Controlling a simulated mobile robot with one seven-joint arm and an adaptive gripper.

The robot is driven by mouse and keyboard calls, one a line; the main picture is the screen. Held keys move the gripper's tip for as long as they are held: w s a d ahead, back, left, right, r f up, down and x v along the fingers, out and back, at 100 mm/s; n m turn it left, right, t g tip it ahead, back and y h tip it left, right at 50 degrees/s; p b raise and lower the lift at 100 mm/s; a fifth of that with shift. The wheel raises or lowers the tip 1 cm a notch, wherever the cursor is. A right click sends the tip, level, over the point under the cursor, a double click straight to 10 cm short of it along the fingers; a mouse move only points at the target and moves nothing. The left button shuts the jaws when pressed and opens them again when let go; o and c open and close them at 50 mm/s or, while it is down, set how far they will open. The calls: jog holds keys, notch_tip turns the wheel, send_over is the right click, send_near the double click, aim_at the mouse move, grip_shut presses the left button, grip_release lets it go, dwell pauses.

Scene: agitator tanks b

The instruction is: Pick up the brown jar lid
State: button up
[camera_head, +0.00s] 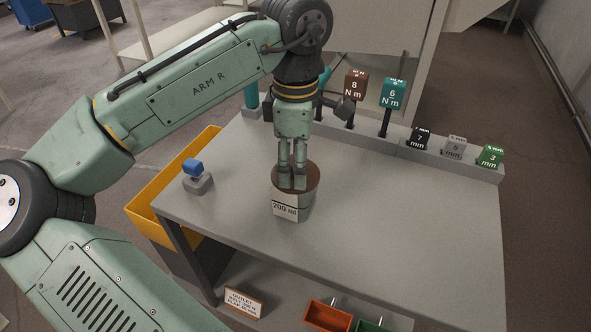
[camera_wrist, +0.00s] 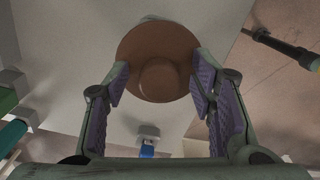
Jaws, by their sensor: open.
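The brown jar lid (camera_head: 309,177) sits on top of a grey jar (camera_head: 304,208) labelled "200 ml", which stands on the grey table. In the wrist view the lid (camera_wrist: 158,50) is a round brown disc with a raised knob in its middle. My gripper (camera_head: 291,183) points down over the lid, and its fingers partly hide it in the head view. In the wrist view my gripper (camera_wrist: 158,82) is open, with one purple-padded finger on each side of the lid. Whether the pads touch the lid, I cannot tell.
A rack (camera_head: 440,152) along the table's far edge holds several labelled tools. A blue-topped grey block (camera_head: 198,179) stands at the left, beside a yellow bin (camera_head: 160,205). Small red (camera_head: 327,316) and green bins sit below the front edge. The table right of the jar is clear.

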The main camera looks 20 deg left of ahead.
grip_shut()
dwell(0.6)
jog(key=shift+r, duration=0.15)
